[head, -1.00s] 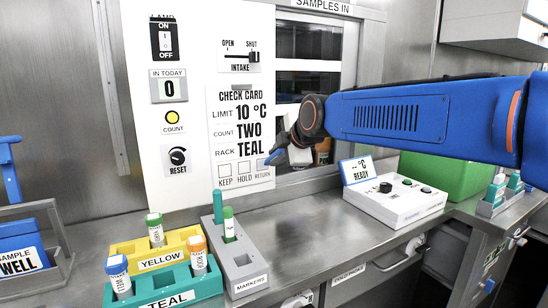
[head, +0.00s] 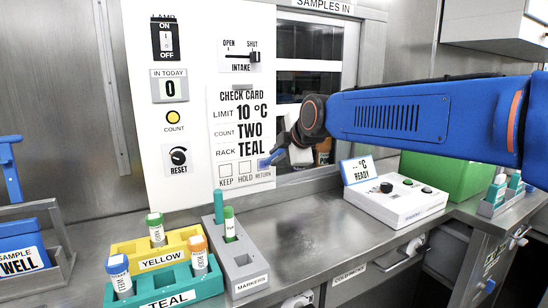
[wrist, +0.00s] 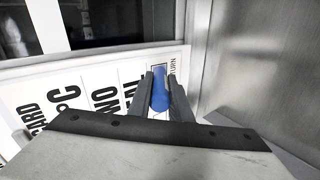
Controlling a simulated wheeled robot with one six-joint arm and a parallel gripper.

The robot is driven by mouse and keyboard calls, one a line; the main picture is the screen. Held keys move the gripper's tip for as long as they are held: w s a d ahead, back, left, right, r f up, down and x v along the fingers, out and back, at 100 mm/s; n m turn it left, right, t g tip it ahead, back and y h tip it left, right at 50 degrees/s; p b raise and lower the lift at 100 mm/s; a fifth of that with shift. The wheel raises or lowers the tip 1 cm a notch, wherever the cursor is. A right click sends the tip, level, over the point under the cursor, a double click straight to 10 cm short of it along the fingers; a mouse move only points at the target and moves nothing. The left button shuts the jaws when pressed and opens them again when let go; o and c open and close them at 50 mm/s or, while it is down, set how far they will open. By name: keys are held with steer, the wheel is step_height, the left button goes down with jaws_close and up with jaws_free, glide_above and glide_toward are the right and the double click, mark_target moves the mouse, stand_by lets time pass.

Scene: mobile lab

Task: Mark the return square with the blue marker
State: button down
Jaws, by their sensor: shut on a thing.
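The check card (head: 240,110) is on the white panel, with KEEP, HOLD and RETURN squares along its bottom. My gripper (head: 279,151) is in front of the card's lower right corner, shut on the blue marker (head: 266,161). The wrist view shows the blue marker (wrist: 160,97) between the two fingers, pointing at the card. In the head view the marker's end covers much of the return square. In the wrist view the marker hides part of that square. I cannot tell whether the tip touches the card, and no blue mark shows.
A grey markers rack (head: 240,262) holds a green marker (head: 229,224). Yellow (head: 135,251) and teal (head: 185,287) racks with capped tubes stand beside it. A white instrument (head: 395,203) sits on the right. The counter between is clear.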

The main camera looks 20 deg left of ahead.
steer(key=shift+a, duration=0.1)
stand_by(2.0)
steer(key=shift+d, duration=0.2)
steer(key=shift+s+d, duration=1.9)
steer(key=shift+d, duration=0.3)
steer(key=shift+s+d, duration=0.95)
steer(key=shift+d, duration=0.2)
